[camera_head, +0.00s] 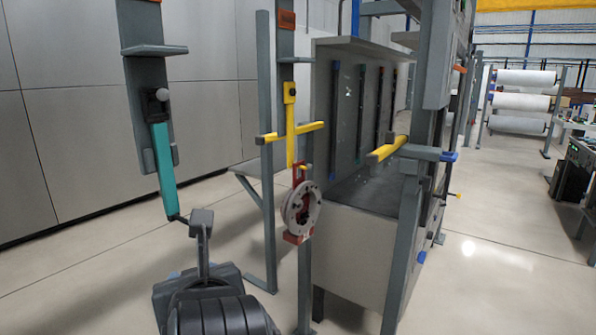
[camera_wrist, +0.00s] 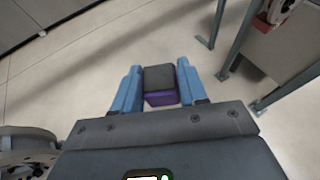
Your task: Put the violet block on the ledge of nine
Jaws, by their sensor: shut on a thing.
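The violet block (camera_wrist: 160,98) is between the two blue fingers of my gripper (camera_wrist: 158,92) in the wrist view. Its top is dark grey and its violet side faces the camera. The fingers are shut on it, one at each side, above the pale floor. I cannot pick out the block or the fingers in the head view. A grey ledge (camera_head: 154,50) juts from the post at upper left in the head view. Another small grey ledge (camera_head: 294,60) is on the middle post. No number nine is readable on either, so I cannot tell which ledge is nine.
A teal bar (camera_head: 163,168) hangs below the left ledge. A yellow cross-shaped holder (camera_head: 291,130) on the middle post has a red hook with a grey disc (camera_head: 302,210) below it. A pale cabinet (camera_head: 350,255) stands right of it. Open floor (camera_head: 500,270) lies at lower right.

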